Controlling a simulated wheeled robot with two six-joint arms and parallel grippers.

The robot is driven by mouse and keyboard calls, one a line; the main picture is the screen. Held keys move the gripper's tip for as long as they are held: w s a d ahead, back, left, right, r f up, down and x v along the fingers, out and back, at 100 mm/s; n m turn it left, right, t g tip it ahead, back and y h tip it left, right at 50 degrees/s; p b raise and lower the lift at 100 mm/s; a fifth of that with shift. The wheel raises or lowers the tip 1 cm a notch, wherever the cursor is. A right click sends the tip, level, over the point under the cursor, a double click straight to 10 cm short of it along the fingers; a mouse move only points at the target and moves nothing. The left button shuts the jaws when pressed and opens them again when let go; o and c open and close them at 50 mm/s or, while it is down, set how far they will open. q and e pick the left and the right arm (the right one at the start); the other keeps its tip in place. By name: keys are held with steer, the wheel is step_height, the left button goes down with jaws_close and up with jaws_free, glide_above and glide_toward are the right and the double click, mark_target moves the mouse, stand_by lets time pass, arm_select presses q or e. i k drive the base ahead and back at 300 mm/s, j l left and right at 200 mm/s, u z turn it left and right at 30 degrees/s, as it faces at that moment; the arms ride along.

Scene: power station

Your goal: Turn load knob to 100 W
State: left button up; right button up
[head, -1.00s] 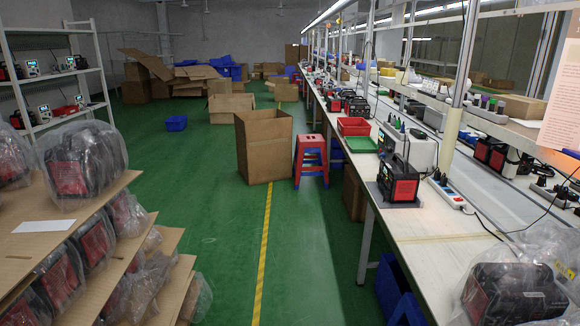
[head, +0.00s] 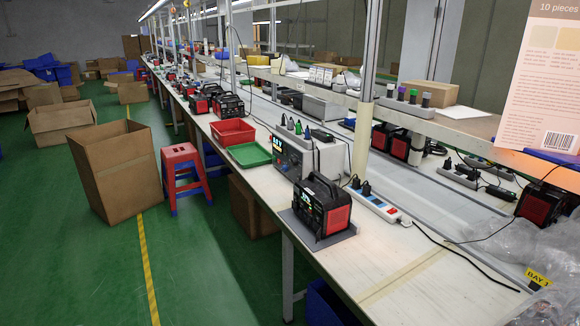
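No load knob can be made out at this distance. A grey-white box instrument (head: 318,158) stands on the long bench, with a lit display on its front; any knob there is too small to tell. In front of it, a black and red power station (head: 323,207) with a carry handle and a small lit screen sits on a grey pad (head: 341,238). Neither of my grippers shows in the head view.
The white workbench (head: 400,270) runs from front right to the back. A red tray (head: 233,131) and a green tray (head: 249,154) lie behind the instrument. A power strip (head: 376,204) trails a cable. A red stool (head: 182,168) and a cardboard box (head: 115,170) stand left on the green floor.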

mark_target(292, 161)
steer(key=i+j+z, duration=0.1)
steer(key=z, duration=0.85)
steer(key=i+j+z, duration=0.15)
steer(key=j+z, duration=0.35)
steer(key=j, duration=0.25)
steer(key=j+z, duration=0.45)
steer(key=j, duration=0.25)
steer(key=k+j+z, duration=0.1)
steer(key=j+z, duration=0.4)
steer(key=j, duration=0.25)
